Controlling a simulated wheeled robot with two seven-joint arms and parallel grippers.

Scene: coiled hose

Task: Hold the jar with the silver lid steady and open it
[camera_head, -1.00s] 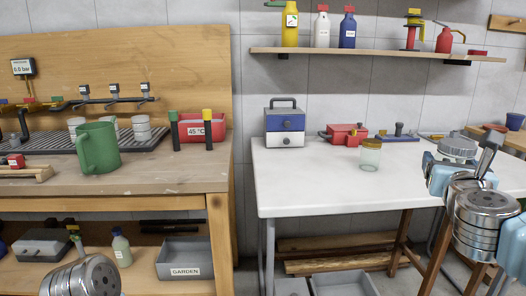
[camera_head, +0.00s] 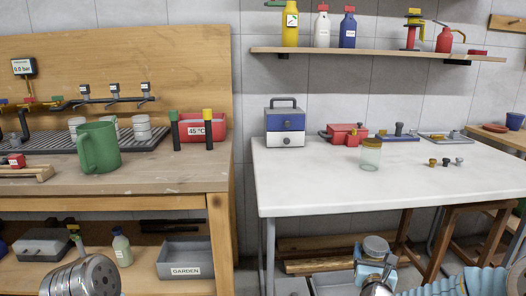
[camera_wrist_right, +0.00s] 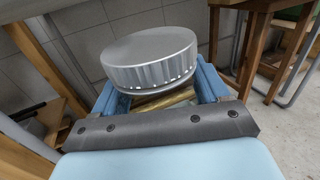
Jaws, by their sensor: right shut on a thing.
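The jar with the silver lid is between the fingers of my right gripper (camera_head: 374,268), low in front of the white table. Its ribbed silver lid (camera_head: 376,246) faces up in the head view and fills the upper middle of the right wrist view (camera_wrist_right: 150,58). In the wrist view the blue fingers of my right gripper (camera_wrist_right: 158,95) close on the jar from both sides below the lid, which appears seated. Most of the jar body is hidden by the lid and gripper. My left gripper is out of view; only a silver part of my left arm shows at bottom left.
Grey bins sit under the table. The table's front middle is clear.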

